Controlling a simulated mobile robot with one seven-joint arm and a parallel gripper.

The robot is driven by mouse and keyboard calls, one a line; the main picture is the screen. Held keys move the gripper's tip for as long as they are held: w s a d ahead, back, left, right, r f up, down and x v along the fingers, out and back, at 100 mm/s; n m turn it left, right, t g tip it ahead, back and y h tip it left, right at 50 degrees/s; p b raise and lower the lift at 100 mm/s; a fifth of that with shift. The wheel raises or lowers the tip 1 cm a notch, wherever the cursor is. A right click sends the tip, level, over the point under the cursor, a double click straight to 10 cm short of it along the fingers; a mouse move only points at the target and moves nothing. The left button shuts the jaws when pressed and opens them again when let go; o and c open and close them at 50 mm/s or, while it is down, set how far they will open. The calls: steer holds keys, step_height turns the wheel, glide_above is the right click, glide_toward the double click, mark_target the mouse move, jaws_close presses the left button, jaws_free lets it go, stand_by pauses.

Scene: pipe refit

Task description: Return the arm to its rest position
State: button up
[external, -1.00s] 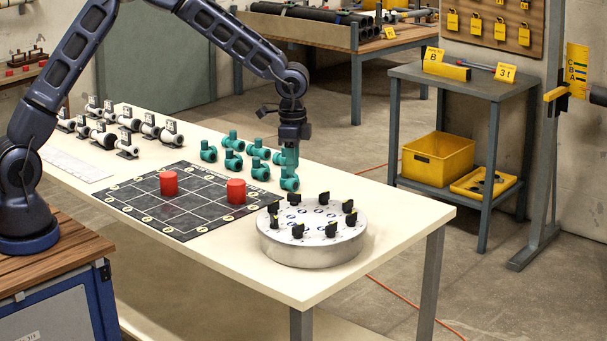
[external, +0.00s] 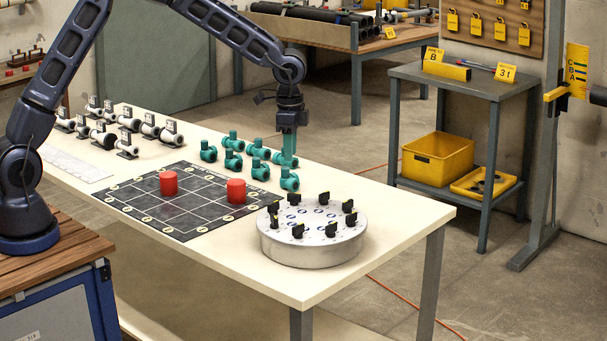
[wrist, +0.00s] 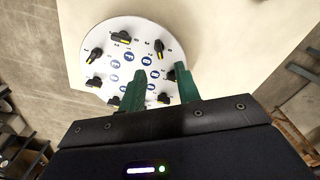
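My gripper (external: 289,162) hangs fingers-down over the back edge of the white table (external: 398,225), by the nearest teal pipe tee (external: 289,181). In the external view its fingertips overlap the top of that tee, and I cannot tell whether they touch. In the wrist view my two green fingers (wrist: 160,92) stand apart with nothing between them, so the gripper is open. The arm is bent, with its elbow above the picture's top edge.
A round silver dial plate (external: 310,248) with black knobs stands near my gripper. Several teal tees (external: 231,160), two red cylinders (external: 169,183) on a dark grid mat (external: 180,225) and a row of white pipe fittings (external: 128,122) share the table. A side table (external: 465,82) stands right.

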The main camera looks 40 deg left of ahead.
steer(key=s+a+r+n+t, duration=0.1)
steer(key=s+a+r+n, duration=0.1)
steer(key=s+a+r, duration=0.35)
steer(key=s+a+r+n, duration=0.25)
steer(key=a+r, duration=0.35)
steer(key=a, duration=0.5)
steer(key=s+a+r+n+t, duration=0.1)
steer(key=s+a+r, duration=0.45)
steer(key=a, duration=0.25)
steer(key=s+a+r+n+t, duration=0.1)
steer(key=s+a+n, duration=0.2)
steer(key=s+a, duration=0.5)
steer(key=s+a+r+n+t, duration=0.1)
steer(key=s+a+n, duration=0.2)
steer(key=s+a, duration=0.4)
steer(key=s, duration=0.7)
steer(key=shift+a+r, duration=0.35)
steer(key=shift+a, duration=0.05)
